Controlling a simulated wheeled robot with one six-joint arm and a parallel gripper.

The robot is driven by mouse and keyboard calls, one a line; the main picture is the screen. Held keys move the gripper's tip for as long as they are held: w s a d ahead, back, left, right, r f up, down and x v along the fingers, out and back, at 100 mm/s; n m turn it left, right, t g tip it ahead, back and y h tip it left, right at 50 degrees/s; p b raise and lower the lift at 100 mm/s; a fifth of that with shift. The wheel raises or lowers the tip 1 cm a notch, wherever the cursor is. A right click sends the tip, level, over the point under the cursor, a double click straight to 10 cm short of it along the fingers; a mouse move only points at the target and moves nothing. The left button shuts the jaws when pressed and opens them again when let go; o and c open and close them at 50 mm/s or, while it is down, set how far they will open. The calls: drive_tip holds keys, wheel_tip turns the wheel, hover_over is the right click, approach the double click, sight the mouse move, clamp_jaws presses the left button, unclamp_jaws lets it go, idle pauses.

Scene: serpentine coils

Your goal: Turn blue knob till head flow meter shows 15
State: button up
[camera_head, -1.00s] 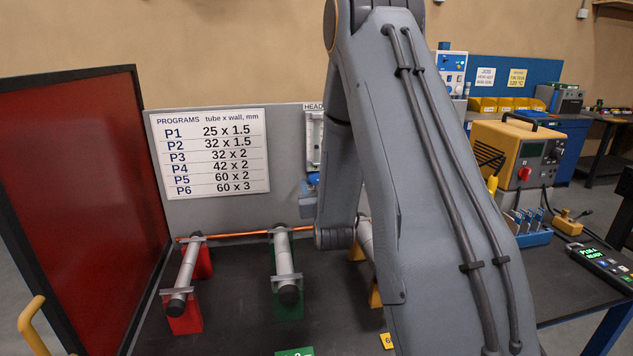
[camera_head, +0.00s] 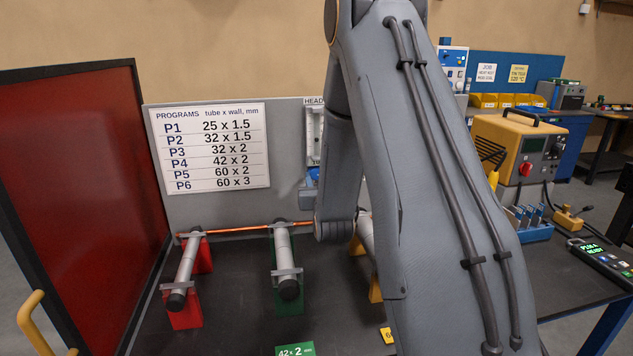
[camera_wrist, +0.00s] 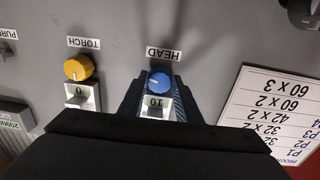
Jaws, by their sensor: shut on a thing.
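The blue knob (camera_wrist: 159,82) is under the HEAD label in the wrist view, which shows the panel upside down. My gripper (camera_wrist: 158,100) has its dark fingers on both sides of the knob and is shut on it. A small white readout (camera_wrist: 155,105) beside the knob appears to read 10. In the head view, the head flow meter (camera_head: 314,135) stands at the panel's right edge under a HEAD label, partly hidden by my arm; its level cannot be read there. My arm hides most of the gripper there.
A yellow TORCH knob (camera_wrist: 79,68) with a readout of 0 sits beside the HEAD knob. The programs chart (camera_head: 210,148) hangs on the panel. A copper tube (camera_head: 250,229) lies across clamps on red and green blocks below. A red screen (camera_head: 80,200) stands at left.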

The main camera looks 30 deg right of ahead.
drive_tip(key=shift+a+m+b, duration=0.1)
drive_tip(key=shift+m+b, duration=1.4)
drive_tip(key=shift+m, duration=0.9)
drive_tip(key=o, duration=1.1)
drive_tip(key=shift+c, duration=0.2)
drive_tip(key=b+v, duration=0.2)
drive_tip(key=v, duration=0.5)
drive_tip(key=shift+s+r+b, duration=0.2)
drive_tip(key=shift+s+b, duration=0.1)
drive_tip(key=shift+s, duration=0.05)
drive_tip(key=shift+a, duration=0.1)
